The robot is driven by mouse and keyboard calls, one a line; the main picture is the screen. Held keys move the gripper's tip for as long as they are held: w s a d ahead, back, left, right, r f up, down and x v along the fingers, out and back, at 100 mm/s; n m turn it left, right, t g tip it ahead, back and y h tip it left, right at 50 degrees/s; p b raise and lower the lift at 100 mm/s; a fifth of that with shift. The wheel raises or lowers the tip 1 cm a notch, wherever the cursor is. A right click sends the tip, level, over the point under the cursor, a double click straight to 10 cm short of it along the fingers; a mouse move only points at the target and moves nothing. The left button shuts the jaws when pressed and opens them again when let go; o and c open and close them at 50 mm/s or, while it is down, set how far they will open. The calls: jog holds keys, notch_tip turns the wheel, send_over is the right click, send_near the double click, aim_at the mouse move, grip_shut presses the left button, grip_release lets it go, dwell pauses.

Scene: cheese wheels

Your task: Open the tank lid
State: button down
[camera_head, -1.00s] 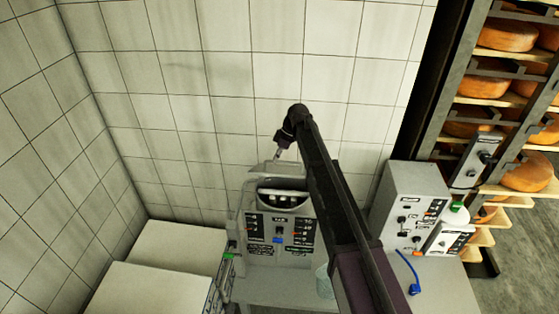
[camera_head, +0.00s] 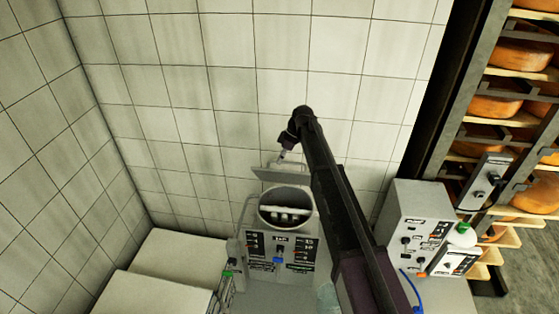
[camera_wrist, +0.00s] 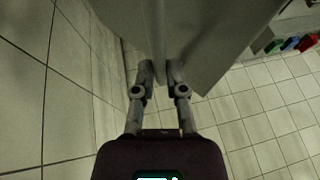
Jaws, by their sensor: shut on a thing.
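The grey tank (camera_head: 262,262) stands against the tiled wall, with dark control panels on its front. Its lid (camera_head: 280,176) is tilted up behind the round opening (camera_head: 287,208), and white parts show inside. My gripper (camera_head: 284,156) is at the lid's upper edge, behind the tank. In the wrist view my gripper's fingers (camera_wrist: 160,74) are shut on a thin part of the lid, and the lid's grey plate (camera_wrist: 205,35) fills the upper middle. The exact grip on the lid is partly hidden.
White boxes (camera_head: 160,290) stand left of the tank. The tiled wall (camera_head: 230,100) is close behind the tank.

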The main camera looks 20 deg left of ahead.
jog(key=w+a, duration=0.3)
jog(key=w, duration=1.1)
jog(key=shift+a, duration=0.4)
jog(key=shift+w+r, duration=0.1)
jog(key=shift+w, duration=0.1)
jog(key=c, duration=0.8)
grip_release()
jog(key=shift+w+a, duration=0.1)
jog(key=shift+o, duration=0.6)
jog(key=shift+w+f, duration=0.15)
jog(key=shift+f, duration=0.05)
jog(key=shift+s+r, duration=0.1)
jog(key=shift+s, duration=0.15)
